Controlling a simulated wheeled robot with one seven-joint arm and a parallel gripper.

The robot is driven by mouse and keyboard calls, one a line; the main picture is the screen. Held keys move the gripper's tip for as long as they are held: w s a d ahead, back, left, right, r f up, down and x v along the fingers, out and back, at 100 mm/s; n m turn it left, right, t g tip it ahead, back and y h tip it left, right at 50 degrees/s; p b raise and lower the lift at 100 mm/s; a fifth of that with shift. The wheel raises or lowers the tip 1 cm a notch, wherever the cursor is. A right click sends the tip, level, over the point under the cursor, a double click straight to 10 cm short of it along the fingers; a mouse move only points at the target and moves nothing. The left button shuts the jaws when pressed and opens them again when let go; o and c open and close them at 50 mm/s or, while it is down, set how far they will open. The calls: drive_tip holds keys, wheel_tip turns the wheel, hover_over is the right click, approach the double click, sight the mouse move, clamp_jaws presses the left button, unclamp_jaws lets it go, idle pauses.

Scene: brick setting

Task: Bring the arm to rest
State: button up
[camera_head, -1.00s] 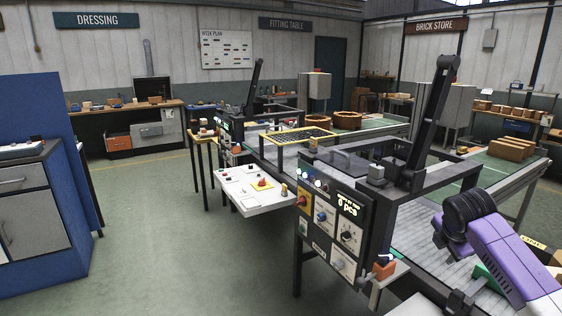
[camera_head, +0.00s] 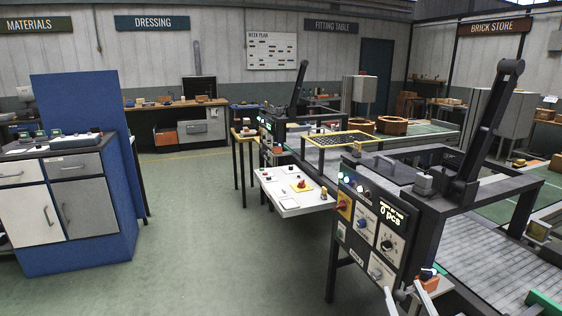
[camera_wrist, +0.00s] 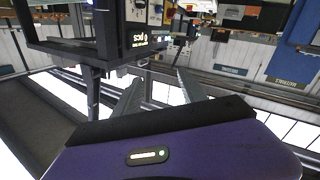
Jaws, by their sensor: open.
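My gripper (camera_wrist: 159,78) shows in the wrist view, where the picture is upside down. Its two grey fingers stand apart with nothing between them. My purple wrist housing fills the bottom of that view. In the head view, two pale finger-like prongs at the bottom edge, in front of the machine's panel, look like the same fingers.
The machine's control panel (camera_head: 372,232) stands close by, with a small shelf holding an orange item (camera_head: 428,282). A roller conveyor (camera_head: 480,245) runs at the right. A blue cabinet (camera_head: 75,255) stands left. The green floor (camera_head: 210,240) between is clear.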

drive_tip(key=s+a+f+m+g, duration=0.1)
drive_tip(key=s+a, duration=0.1)
drive_tip(key=s, duration=1.2)
drive_tip(key=s+a+f+g+y, duration=0.1)
drive_tip(key=s+a+f, duration=0.1)
drive_tip(key=s, duration=1.3)
drive_tip(key=s+a+f+m+g, duration=0.1)
drive_tip(key=s+a+f, duration=0.1)
drive_tip(key=s, duration=1.2)
drive_tip(key=shift+s+a+m+y, duration=0.15)
drive_tip(key=shift+s+m+y, duration=0.1)
drive_tip(key=shift+m+y, duration=0.05)
